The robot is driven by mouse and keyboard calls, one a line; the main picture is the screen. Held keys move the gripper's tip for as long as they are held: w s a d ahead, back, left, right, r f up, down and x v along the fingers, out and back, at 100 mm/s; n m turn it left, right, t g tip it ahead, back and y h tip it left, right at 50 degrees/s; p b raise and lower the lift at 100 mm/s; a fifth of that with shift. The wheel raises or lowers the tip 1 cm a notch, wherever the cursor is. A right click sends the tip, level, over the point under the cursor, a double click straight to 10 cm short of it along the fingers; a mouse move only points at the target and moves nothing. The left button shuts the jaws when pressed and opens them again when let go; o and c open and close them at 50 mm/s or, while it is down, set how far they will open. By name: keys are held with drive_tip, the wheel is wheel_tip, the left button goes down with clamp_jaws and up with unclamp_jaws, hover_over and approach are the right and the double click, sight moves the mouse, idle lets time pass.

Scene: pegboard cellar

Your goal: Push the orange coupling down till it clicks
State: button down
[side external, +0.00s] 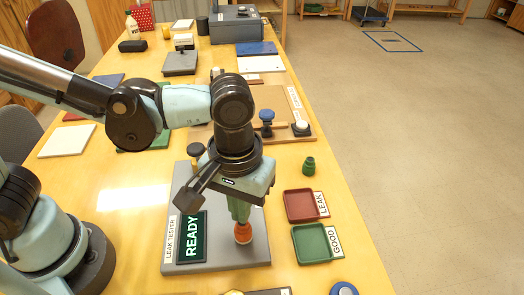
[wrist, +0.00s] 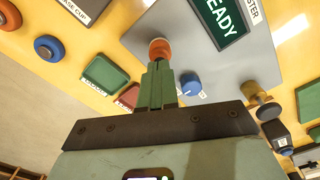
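The orange coupling (side external: 243,233) stands on the grey leak tester plate (side external: 225,254), right of the dark green display (side external: 191,236) that reads READY. My gripper (side external: 240,217) points down right above the coupling, its green fingers together. In the wrist view the coupling (wrist: 161,48) shows just beyond the fingertips (wrist: 160,68), seemingly at or touching them; any small gap is hidden. The fingers look shut with nothing seen between them.
A red tray (side external: 288,217) labelled LEAK and a green tray (side external: 297,247) labelled GOOD lie to the right. A green fitting (side external: 309,166) stands behind them. A black knob (side external: 195,149) rises at the tester's back. A blue button (wrist: 190,83) shows in the wrist view.

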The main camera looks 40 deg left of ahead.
drive_tip(key=shift+f, duration=0.95)
idle(0.3)
drive_tip(key=shift+r, duration=0.15)
drive_tip(key=shift+r, duration=2.45)
drive_tip(key=shift+a, duration=0.1)
drive_tip(key=w+a+r+m+t, duration=0.1)
drive_tip(key=w+a+t, duration=0.1)
drive_tip(key=a, duration=0.8)
drive_tip(key=w+a+m+t, duration=0.2)
drive_tip(key=a+t, duration=0.3)
drive_tip(key=a, duration=0.5)
drive_tip(key=shift+w+a+r, duration=0.3)
drive_tip(key=shift+a+r, duration=0.05)
drive_tip(key=shift+a, duration=0.05)
drive_tip(key=c, duration=1.8)
unclamp_jaws()
